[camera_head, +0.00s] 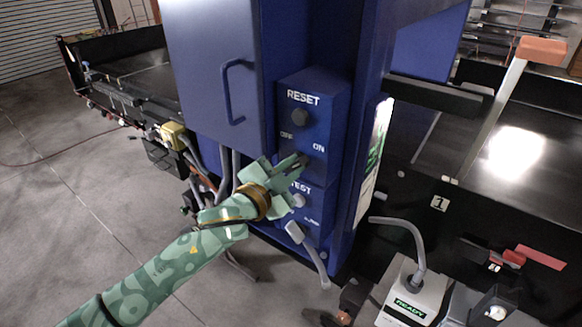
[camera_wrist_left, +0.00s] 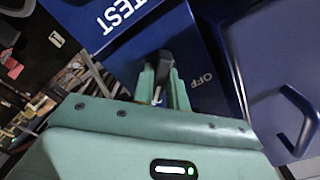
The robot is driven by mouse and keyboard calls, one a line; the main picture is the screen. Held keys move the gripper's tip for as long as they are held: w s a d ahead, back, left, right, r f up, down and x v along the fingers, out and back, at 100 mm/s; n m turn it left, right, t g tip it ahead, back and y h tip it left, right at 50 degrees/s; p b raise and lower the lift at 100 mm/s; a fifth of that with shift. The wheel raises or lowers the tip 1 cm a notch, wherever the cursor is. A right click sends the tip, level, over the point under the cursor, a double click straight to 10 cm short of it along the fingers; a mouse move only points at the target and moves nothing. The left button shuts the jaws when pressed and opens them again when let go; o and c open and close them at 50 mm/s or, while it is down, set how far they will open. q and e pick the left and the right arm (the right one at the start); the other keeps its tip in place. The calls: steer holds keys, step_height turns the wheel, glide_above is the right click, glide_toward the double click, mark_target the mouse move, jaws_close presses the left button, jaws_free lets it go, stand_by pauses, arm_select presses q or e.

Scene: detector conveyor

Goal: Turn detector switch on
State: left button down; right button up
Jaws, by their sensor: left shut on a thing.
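The blue switch panel (camera_head: 337,104) has a RESET knob (camera_head: 300,117) at the top, OFF and ON labels below it, and a TEST knob (camera_head: 297,200) lower down. My left gripper (camera_head: 300,163) reaches the panel just below the OFF and ON labels and is shut on the dark detector switch. In the left wrist view, the switch (camera_wrist_left: 164,59) shows as a dark lever between the fingers of the left gripper (camera_wrist_left: 160,88), beside the OFF label. The fingers hide much of the switch, so I cannot tell its exact position. My right gripper is not in view.
A cabinet door handle (camera_head: 228,92) sticks out left of the panel. A black conveyor (camera_head: 440,200) runs on the right. A white box marked READY (camera_head: 413,300) with a grey hose stands at the lower right. Bare floor (camera_head: 60,200) lies at the left.

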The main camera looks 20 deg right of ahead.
arm_select(q)
steer(key=c, duration=1.4)
jaws_free()
steer(key=b+v, duration=0.2)
steer(key=v, duration=1.4)
steer(key=shift+s+b, duration=0.15)
steer(key=shift+b, duration=0.2)
